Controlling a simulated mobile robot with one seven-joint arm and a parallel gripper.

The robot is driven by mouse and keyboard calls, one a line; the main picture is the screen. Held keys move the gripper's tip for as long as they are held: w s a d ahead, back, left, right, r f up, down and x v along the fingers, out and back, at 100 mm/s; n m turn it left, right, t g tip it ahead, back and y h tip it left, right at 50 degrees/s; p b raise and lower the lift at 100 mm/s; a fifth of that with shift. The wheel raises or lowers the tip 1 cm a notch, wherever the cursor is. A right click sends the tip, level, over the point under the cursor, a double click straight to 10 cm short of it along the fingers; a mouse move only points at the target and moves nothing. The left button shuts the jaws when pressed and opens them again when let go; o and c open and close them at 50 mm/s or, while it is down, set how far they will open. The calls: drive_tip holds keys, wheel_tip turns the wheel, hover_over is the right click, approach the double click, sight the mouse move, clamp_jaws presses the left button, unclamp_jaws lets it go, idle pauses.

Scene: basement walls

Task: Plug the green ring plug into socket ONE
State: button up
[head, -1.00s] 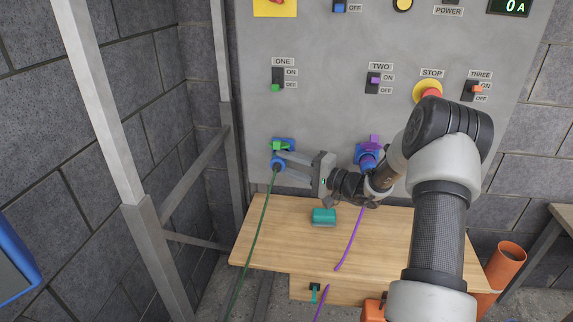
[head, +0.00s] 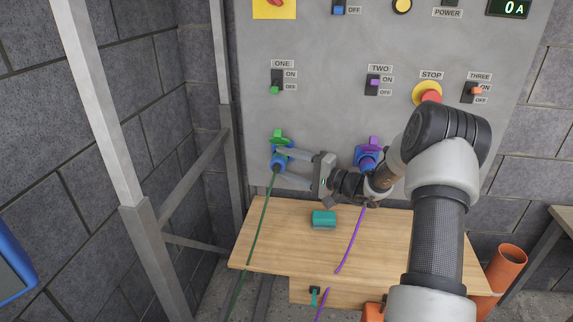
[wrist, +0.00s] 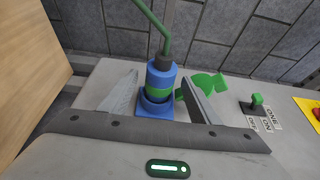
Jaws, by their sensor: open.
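The green ring plug (wrist: 160,76) is a blue cylinder with a green band and a green cable. In the wrist view it stands in the blue base of socket ONE (wrist: 152,110), apparently seated; the exact depth is hard to tell. In the head view the plug (head: 277,165) is at the blue socket below label ONE, partly covered by my fingers. The green socket lid (head: 279,135) is raised above it. My gripper (head: 281,164) is open, with one finger on either side of the plug. The wrist view shows gaps between the fingers (wrist: 158,90) and the plug.
The switch ONE (head: 277,81) sits above the socket, its green lever down at OFF. Socket TWO (head: 367,156) with a purple lid is close to my wrist. A wooden table (head: 400,240) carries a teal block (head: 324,219). A metal frame post (head: 105,110) stands at left.

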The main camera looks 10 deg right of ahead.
drive_tip(key=p+v, duration=0.2)
drive_tip(key=v, duration=1.5)
drive_tip(key=shift+s+d+r, duration=0.1)
drive_tip(key=shift+d, duration=0.05)
